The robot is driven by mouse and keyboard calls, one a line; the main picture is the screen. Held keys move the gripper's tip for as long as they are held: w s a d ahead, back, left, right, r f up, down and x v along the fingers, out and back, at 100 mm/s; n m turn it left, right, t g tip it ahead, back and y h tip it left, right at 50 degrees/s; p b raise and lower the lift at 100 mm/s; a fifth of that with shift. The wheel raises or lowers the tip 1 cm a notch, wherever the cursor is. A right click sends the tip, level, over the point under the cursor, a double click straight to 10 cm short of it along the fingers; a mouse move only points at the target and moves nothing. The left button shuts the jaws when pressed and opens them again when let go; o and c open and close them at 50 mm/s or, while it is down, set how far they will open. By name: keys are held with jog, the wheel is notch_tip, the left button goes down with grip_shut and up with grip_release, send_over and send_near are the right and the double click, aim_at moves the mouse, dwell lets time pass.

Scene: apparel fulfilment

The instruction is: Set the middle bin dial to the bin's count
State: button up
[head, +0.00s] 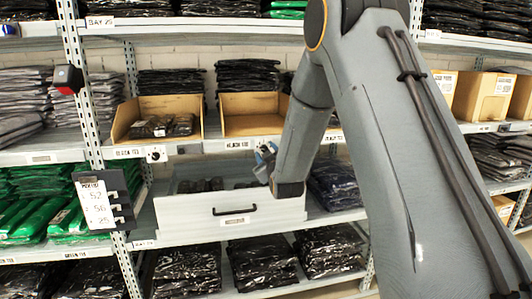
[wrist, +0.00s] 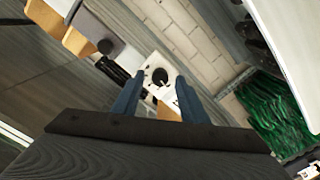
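The middle bin (head: 252,127) is an open tan box on the shelf. No contents show above its front edge, and its floor is not fully visible. Its label (head: 238,144) is on the shelf edge below. My gripper (head: 265,163) is in front of the shelf edge, just below that bin, and covers the spot right of the label. In the wrist view my gripper (wrist: 155,98) has its two blue fingers apart with nothing held. A white plate with a round dark dial (wrist: 160,75) shows beyond and between the fingertips. Its setting is too small to read.
The left bin (head: 135,125) holds several dark packs, with a dial (head: 156,154) below it. A white drawer (head: 205,228) with a black handle sits under my gripper. A card with handwritten numbers (head: 95,207) hangs at left. My arm hides the shelf to the right.

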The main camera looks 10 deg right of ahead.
jog(key=s, duration=0.7)
jog(key=shift+s, duration=0.25)
jog(key=s+f+m+g+p, duration=0.25)
jog(key=s+g, duration=0.25)
jog(key=s, duration=0.4)
jog(key=s+f+m+g+p, duration=0.2)
jog(key=s+f+g, duration=0.25)
jog(key=s, duration=0.35)
jog(key=s+r+m+g+p, duration=0.1)
jog(key=s+m+g+p, duration=0.2)
jog(key=s, duration=2.1)
jog(key=g, duration=0.5)
jog(key=shift+g, duration=0.25)
jog(key=shift+c, duration=0.5)
